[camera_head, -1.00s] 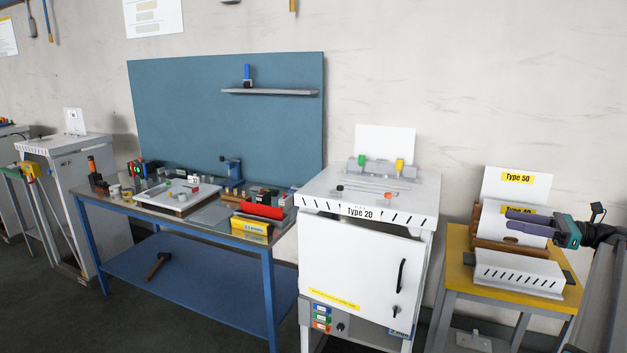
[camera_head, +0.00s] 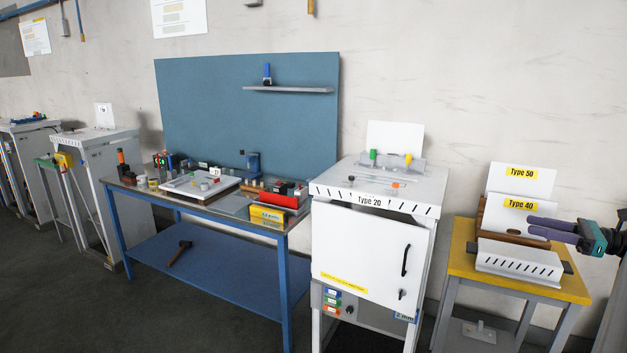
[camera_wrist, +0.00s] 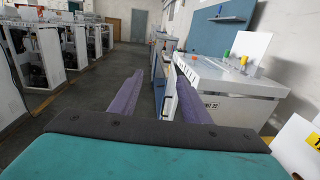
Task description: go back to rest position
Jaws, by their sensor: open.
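My gripper (camera_head: 552,230) is at the right edge of the head view, with purple fingers and a teal body. It points left, in front of or beside the white Type 40 sheet (camera_head: 520,217), above the yellow-topped stand. In the wrist view my gripper (camera_wrist: 155,88) shows its two purple fingers apart, with nothing between them. The fingers point along the room past the white Type 20 cabinet (camera_wrist: 235,82). Whether the gripper touches the sheet cannot be told.
The yellow stand (camera_head: 462,262) bears a slotted white holder (camera_head: 518,262) and a Type 50 sheet (camera_head: 525,174). The Type 20 cabinet (camera_head: 365,250) stands left of it. A blue workbench (camera_head: 290,310) holds many small items. Dark floor (camera_head: 130,320) in front is clear.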

